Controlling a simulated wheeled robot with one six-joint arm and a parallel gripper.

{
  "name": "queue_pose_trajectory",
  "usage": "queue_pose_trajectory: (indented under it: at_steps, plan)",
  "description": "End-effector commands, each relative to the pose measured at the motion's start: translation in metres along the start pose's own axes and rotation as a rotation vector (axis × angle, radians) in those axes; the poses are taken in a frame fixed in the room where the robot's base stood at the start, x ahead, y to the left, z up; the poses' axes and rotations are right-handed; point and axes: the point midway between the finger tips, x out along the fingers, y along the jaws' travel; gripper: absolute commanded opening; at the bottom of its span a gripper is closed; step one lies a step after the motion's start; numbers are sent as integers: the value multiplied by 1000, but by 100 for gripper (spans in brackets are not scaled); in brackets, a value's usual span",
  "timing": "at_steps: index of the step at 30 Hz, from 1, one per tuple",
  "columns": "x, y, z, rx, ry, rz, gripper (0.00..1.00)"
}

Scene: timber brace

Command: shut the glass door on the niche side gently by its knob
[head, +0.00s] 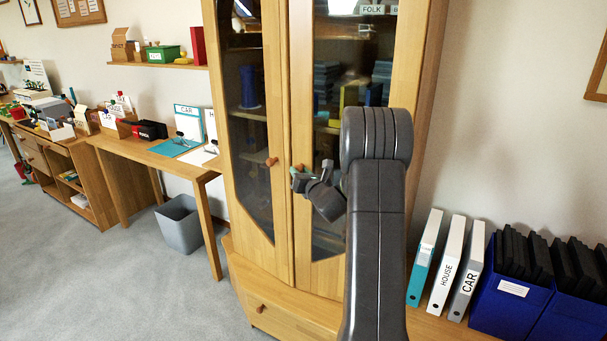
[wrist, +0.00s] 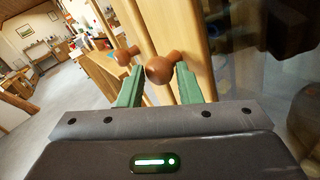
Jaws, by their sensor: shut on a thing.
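The tall wooden cabinet has two glass doors that meet in the middle. The right glass door (head: 327,75) carries a round brown knob (wrist: 163,68). My gripper (head: 299,173) is at this knob; in the wrist view its green fingers are shut around it. The left glass door (head: 247,100) has its own knob (head: 271,161), just left of my gripper and free of it. Both doors look shut or nearly so; I cannot tell whether a small gap remains. My arm hides part of the right door.
A drawer (head: 285,305) is below the doors. A desk (head: 165,155) and a grey bin (head: 181,222) stand to the left. Binders (head: 447,265) and blue boxes (head: 510,300) stand on a low surface to the right. The floor at front left is clear.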

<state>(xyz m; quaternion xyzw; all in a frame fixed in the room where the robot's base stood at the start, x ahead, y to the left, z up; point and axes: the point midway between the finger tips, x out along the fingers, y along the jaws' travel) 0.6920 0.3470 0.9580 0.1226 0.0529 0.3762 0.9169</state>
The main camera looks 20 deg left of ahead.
Motion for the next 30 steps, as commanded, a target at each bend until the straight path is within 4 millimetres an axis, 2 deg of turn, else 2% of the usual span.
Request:
queue_pose_trajectory:
  at_steps: [1, 2, 4, 16, 20, 23, 30]
  plan:
    - [7, 11, 10, -6, -22, 22, 0]
    - [7, 11, 10, -6, -23, 22, 37]
    - [7, 11, 10, -6, -22, 22, 51]
    - [6, 10, 8, -4, -21, 20, 52]
    - [-2, 10, 9, -4, -21, 19, 52]
    - [-18, 8, 8, -4, -20, 17, 52]
    - [-75, 5, 7, -2, -16, 10, 52]
